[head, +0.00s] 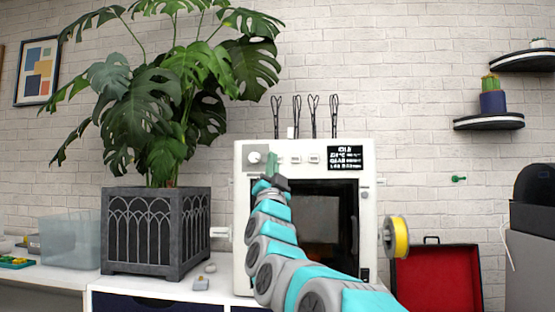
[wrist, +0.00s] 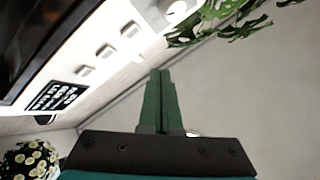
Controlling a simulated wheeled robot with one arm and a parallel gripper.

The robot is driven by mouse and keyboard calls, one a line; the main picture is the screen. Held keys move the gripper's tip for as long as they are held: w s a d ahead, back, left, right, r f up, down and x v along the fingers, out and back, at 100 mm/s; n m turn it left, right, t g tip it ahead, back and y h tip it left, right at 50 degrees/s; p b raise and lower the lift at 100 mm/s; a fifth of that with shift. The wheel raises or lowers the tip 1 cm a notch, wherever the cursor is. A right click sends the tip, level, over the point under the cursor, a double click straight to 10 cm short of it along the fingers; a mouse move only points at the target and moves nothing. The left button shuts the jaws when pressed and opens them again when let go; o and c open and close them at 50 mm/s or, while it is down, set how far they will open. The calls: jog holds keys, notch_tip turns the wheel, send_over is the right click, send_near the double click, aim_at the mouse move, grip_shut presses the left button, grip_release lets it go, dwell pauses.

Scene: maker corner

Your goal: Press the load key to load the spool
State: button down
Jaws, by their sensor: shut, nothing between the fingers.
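The white machine (head: 368,215) has a control strip along its top front with a round knob (head: 257,157), small keys (head: 314,158) and a dark display (head: 345,157). The wrist view shows three keys (wrist: 105,52) in a row between the knob (wrist: 176,7) and the display (wrist: 58,96). I cannot read which is the load key. My gripper (head: 272,160) is shut and empty, its green fingers in front of the strip between the knob and the keys, partly hiding the leftmost key. The fingers (wrist: 161,75) look apart from the keys in the wrist view. A yellow spool (head: 399,238) hangs at the machine's right side.
A large plant in a dark planter (head: 155,232) stands close on the machine's left. An open red-lined case (head: 437,279) lies at the right. Several black wire loops (head: 313,110) rise above the machine's top. Wall shelves (head: 489,122) are farther right.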

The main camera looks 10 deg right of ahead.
jog(key=w, duration=0.1)
jog(key=w+d, duration=0.1)
jog(key=w, duration=0.3)
jog(key=shift+d, duration=0.3)
jog(key=shift+w, duration=0.1)
dwell(1.8)
jog(key=shift+w+d, duration=0.15)
jog(key=shift+w, duration=0.1)
jog(key=shift+w+d, duration=0.1)
jog(key=shift+w, duration=0.25)
dwell(0.7)
dwell(0.3)
jog(key=shift+s+a+b, duration=0.25)
jog(key=shift+s+b, duration=0.1)
jog(key=shift+s, duration=0.35)
